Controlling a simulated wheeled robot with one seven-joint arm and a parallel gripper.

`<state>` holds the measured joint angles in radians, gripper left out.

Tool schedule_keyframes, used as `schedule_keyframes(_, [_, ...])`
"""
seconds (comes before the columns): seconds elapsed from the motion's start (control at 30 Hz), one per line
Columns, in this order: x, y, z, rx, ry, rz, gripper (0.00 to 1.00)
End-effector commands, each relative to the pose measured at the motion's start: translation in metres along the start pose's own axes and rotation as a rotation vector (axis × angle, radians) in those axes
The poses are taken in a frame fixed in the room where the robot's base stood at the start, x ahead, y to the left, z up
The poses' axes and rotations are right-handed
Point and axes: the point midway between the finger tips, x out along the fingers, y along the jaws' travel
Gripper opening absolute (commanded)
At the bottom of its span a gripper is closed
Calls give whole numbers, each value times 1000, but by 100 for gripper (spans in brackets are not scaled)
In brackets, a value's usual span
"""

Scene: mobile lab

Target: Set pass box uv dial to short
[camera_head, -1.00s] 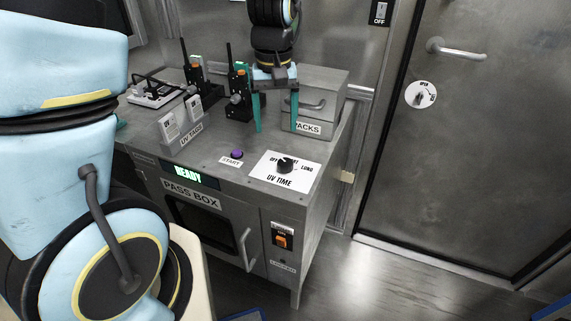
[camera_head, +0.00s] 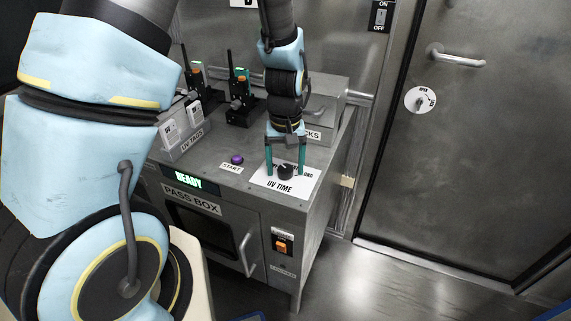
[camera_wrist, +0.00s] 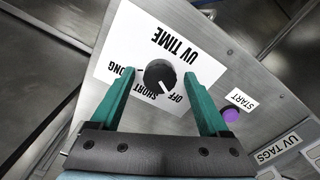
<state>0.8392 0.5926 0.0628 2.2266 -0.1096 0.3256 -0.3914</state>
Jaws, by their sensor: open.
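The black UV dial (camera_head: 286,172) sits on the white UV TIME plate (camera_head: 275,187) on top of the pass box (camera_head: 232,224). In the wrist view the dial (camera_wrist: 160,74) has a pale pointer mark that appears turned toward OFF. SHORT is printed beside OFF, and LONG lies beyond it to the left. My gripper (camera_head: 285,171) is above the plate with its teal fingers open. In the wrist view its fingers (camera_wrist: 159,76) straddle the dial with a gap on each side. In the head view the fingers and wrist cover part of the printed labels.
A purple START button (camera_head: 237,159) is left of the plate. A lit READY display (camera_head: 189,179) and an orange switch (camera_head: 282,246) are on the front. The UV TAGS holder (camera_head: 186,140), radios (camera_head: 240,100) and a grey PACKS box (camera_head: 326,104) stand farther back.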

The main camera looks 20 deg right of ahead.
Motion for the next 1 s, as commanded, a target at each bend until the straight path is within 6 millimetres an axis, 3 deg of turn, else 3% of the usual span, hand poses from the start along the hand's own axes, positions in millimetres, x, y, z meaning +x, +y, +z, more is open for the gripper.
schedule_keyframes(0.27, [1,0,0,0,0,0,79])
schedule_keyframes(0.9, [1,0,0,0,0,0,7])
schedule_keyframes(1.0, [1,0,0,0,0,0,0])
